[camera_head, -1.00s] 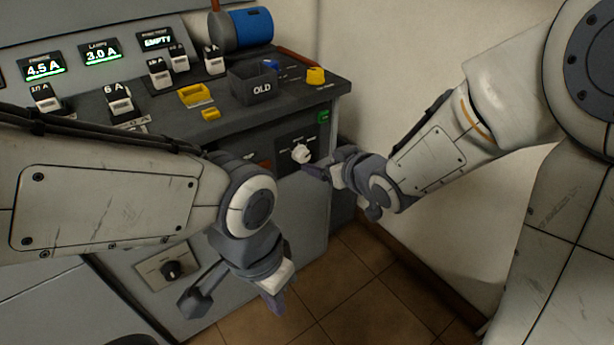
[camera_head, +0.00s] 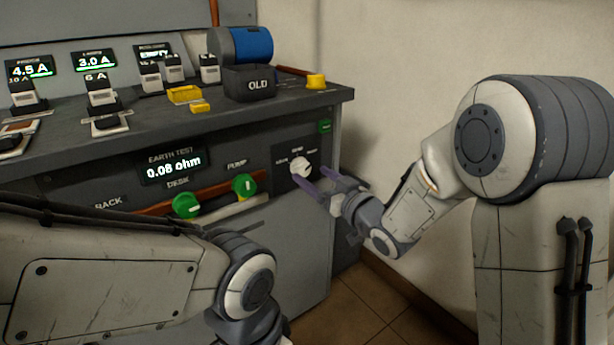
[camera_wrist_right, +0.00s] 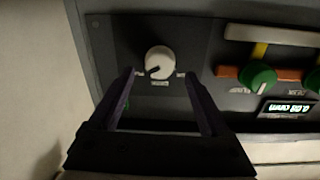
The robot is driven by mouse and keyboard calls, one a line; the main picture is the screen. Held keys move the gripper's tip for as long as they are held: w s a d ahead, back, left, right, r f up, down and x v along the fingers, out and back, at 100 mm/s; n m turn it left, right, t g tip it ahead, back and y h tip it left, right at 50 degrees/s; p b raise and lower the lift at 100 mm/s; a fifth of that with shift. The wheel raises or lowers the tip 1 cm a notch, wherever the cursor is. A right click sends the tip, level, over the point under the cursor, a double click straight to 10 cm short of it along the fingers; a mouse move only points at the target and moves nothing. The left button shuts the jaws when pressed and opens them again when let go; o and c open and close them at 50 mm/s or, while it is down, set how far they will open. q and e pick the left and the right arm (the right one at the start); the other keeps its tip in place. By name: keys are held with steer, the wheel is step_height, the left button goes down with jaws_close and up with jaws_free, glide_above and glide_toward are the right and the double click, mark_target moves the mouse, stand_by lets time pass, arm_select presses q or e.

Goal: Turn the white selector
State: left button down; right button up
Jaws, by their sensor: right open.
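The white selector (camera_head: 300,167) is a round knob on a dark plate at the right end of the console's front panel. In the right wrist view the white selector (camera_wrist_right: 159,62) shows a dark pointer line toward its lower left. My right gripper (camera_head: 312,182) is open, its two fingers pointing at the knob. In the wrist view the fingertips of my right gripper (camera_wrist_right: 157,74) lie to either side of the knob's lower part, apart from it; nothing is between them. My left arm crosses the lower left of the head view; its gripper is out of the frame.
Green knobs for desk (camera_head: 186,205) and pump (camera_head: 244,186) sit left of the selector, beside an earth test display (camera_head: 173,166) reading 0.08 ohm. An OLD bin (camera_head: 250,84) and a yellow button (camera_head: 316,81) stand on the console top. A wall is close on the right.

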mark_target(305, 170)
steer(key=shift+b+x, duration=0.3)
steer(key=shift+x, duration=1.65)
jaws_close()
